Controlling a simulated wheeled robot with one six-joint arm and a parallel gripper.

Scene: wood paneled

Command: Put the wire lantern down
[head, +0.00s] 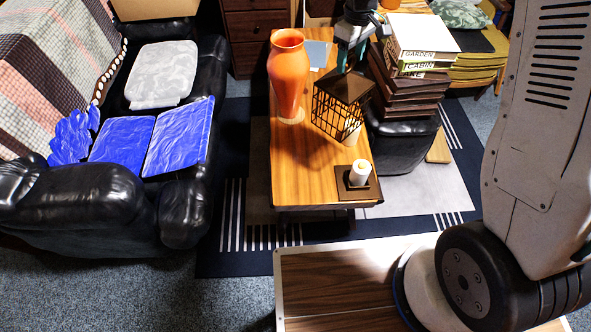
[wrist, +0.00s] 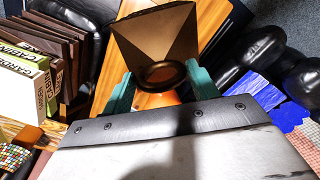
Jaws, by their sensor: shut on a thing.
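The wire lantern (head: 331,113) has a brown pyramid roof and dark grid sides, and a white form shows behind its mesh. It is over the right part of the wooden table (head: 293,184). My gripper (head: 350,57) is above it, shut on its top. In the wrist view the teal fingers of my gripper (wrist: 161,88) stand on both sides of the dark ring on the roof (wrist: 135,38). The lantern looks about upright. I cannot tell whether its bottom touches the table.
An orange vase (head: 289,72) stands left of the lantern. A white candle (head: 359,171) on a dark square base (head: 349,193) stands at the table's near right corner. Stacked books (head: 420,45) are close on the right. The table's near left part is clear.

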